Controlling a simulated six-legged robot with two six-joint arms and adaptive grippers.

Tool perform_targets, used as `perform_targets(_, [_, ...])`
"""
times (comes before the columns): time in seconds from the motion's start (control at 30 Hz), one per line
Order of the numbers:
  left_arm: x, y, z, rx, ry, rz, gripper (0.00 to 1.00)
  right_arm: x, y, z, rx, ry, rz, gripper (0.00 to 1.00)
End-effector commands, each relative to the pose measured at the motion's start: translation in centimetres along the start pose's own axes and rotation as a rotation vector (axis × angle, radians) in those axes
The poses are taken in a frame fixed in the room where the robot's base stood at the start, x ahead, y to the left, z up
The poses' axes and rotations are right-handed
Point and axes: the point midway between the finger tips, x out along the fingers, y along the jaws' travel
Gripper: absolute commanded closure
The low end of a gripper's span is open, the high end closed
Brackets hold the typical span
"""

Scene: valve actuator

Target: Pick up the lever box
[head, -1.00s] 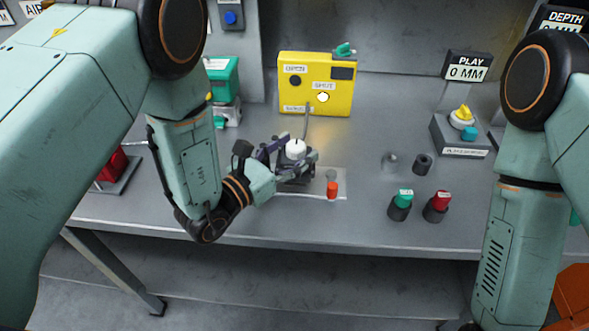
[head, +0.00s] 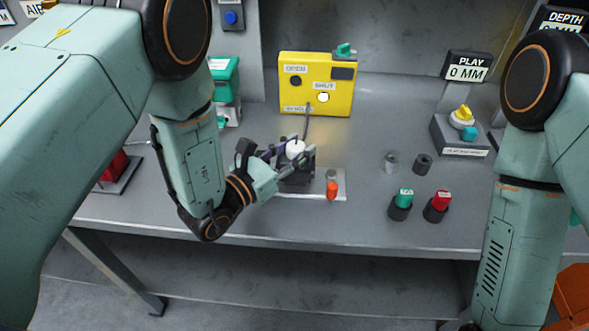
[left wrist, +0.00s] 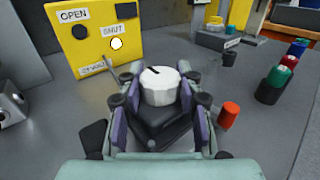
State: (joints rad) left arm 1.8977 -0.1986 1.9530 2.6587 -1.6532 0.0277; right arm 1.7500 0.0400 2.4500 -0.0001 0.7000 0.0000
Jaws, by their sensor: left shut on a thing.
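The lever box, a dark box (head: 299,180) with a white round knob on top, stands upright at the left end of a pale plate on the bench. It also shows in the middle of the left wrist view (left wrist: 158,122). My left gripper (head: 285,163) is shut on it, one purple-padded finger on each side in the left wrist view. The box's underside is hidden, so I cannot tell whether it touches the plate. My right arm is at the right edge; its gripper is out of view.
A yellow panel (head: 301,70) marked OPEN and SHUT stands behind, with a grey cable running down towards the lever box. An orange-red cylinder (head: 332,190) stands close to its right. Green (head: 401,205) and red-topped (head: 437,207) parts stand farther right.

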Motion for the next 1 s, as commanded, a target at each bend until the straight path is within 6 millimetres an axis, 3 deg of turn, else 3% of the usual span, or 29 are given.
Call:
perform_targets(0.67, [0.1, 0.1, 0.5, 0.002, -0.007, 0.000, 1.00, 0.0, 0.0, 0.0, 0.000, 0.000, 0.000, 0.60])
perform_targets(1.0, [0.1, 0.0, 5.6, 0.006, -0.009, -0.001, 1.00, 0.0, 0.0, 0.0, 0.000, 0.000, 0.000, 0.60])
